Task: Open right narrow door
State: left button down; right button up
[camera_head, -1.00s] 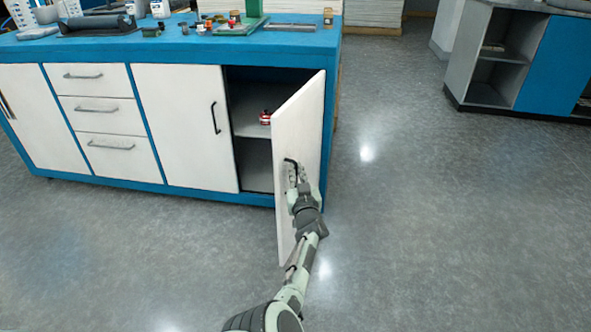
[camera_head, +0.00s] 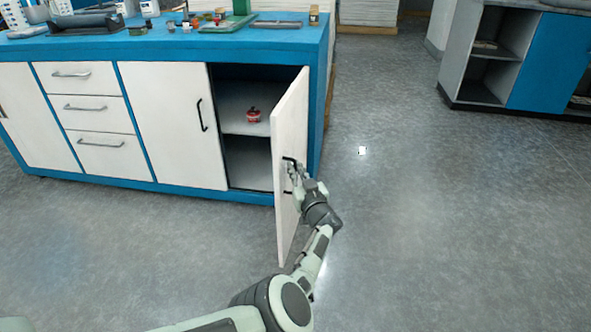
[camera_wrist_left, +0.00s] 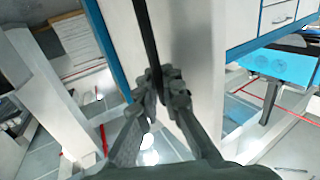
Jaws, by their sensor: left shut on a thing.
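The right narrow door (camera_head: 289,195) is a white panel hinged at the right end of the blue-framed cabinet. It stands swung well out toward me, seen at a steep angle. Its black handle (camera_head: 288,160) is on the face turned to the right. My left gripper (camera_head: 294,173) is shut on this handle. In the left wrist view, the dark fingers (camera_wrist_left: 158,85) close around the black handle bar (camera_wrist_left: 145,35) in front of the pale door face (camera_wrist_left: 188,50). My right gripper is not in view.
Inside the open compartment a small red object (camera_head: 253,115) sits on a shelf (camera_head: 235,121). The blue worktop (camera_head: 170,42) holds several tools and jars. Another closed white door (camera_head: 170,120) is to the left. Floor (camera_head: 430,210) is clear to the right.

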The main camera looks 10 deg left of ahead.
pick_arm(q)
jog(key=shift+w+r, duration=0.2)
jog(key=shift+r, duration=0.15)
jog(key=c, duration=1.9)
grip_release()
jog(key=shift+a+f, duration=0.1)
jog(key=shift+s+f, duration=0.1)
jog(key=shift+f, duration=0.05)
jog(key=shift+s, duration=0.1)
jog(key=v, duration=0.7)
jog(key=shift+s, duration=0.15)
